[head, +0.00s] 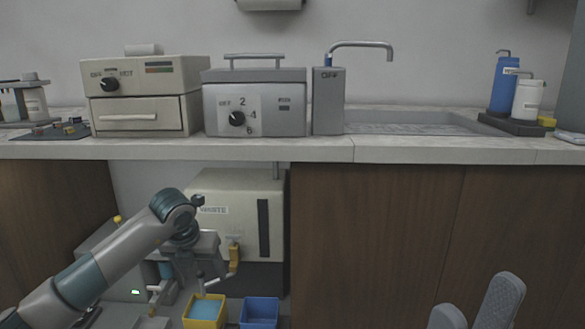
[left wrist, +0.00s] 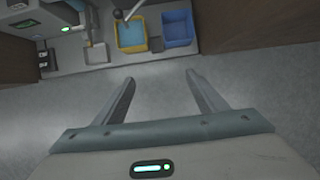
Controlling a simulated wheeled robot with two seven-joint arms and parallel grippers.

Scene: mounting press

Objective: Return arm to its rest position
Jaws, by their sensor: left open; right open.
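My left gripper (left wrist: 160,76) is open and empty in the left wrist view. Its two fingers stand apart over bare grey floor, short of the platform edge. In the head view my left arm (head: 95,277) comes in from the lower left and bends at a teal joint in front of the equipment under the counter. I cannot clearly make out its fingers there. My right gripper (head: 477,304) is at the bottom right of the head view, open and empty, in front of the wooden cabinet doors. Its two grey fingertips point up; the rest is cut off.
A yellow bin (head: 204,323) and a blue bin (head: 259,312) stand on the platform in the cabinet recess. A box labelled waste (head: 234,190) stands behind. The counter (head: 330,147) carries several appliances and a sink. Floor (left wrist: 260,95) near the left gripper is clear.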

